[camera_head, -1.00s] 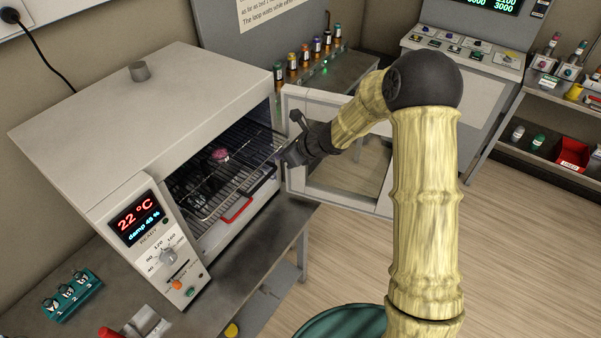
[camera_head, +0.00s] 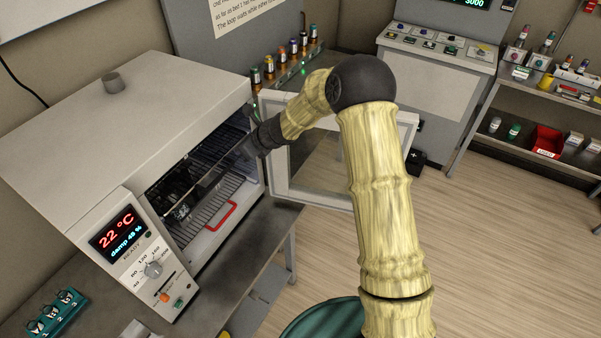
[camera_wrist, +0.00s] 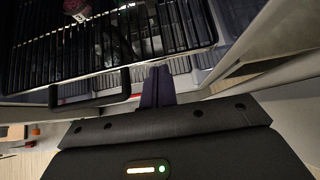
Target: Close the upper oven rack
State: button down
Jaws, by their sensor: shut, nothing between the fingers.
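The oven (camera_head: 150,100) stands at the left in the head view with its front open. The upper rack, a dark wire grid with a black handle (camera_wrist: 95,103), fills the upper left of the wrist view (camera_wrist: 130,45). A round pink item (camera_wrist: 76,8) rests on it. In the head view the upper rack sits mostly inside the oven. My gripper (camera_wrist: 158,84) is shut and empty, its fingertips at the rack's front edge, right of the handle; I cannot tell if they touch. The lower rack's red handle (camera_head: 220,215) shows beneath.
The oven door (camera_head: 278,160) stands open to the right, close beside my arm. Several small bottles (camera_head: 285,62) stand on a ledge behind. A teal holder (camera_head: 57,312) is on the bench at lower left. The floor at right is clear.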

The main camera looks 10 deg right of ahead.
jog(key=shift+s+f, duration=0.1)
jog(key=shift+f, duration=0.05)
jog(key=f+b+v, duration=0.1)
jog(key=v, duration=0.5)
jog(key=d+b+v, duration=0.1)
jog(key=b+v, duration=0.1)
jog(key=v, duration=0.5)
jog(key=shift+s+d+f, duration=0.25)
jog(key=shift+s+f, duration=0.1)
jog(key=shift+f, duration=0.1)
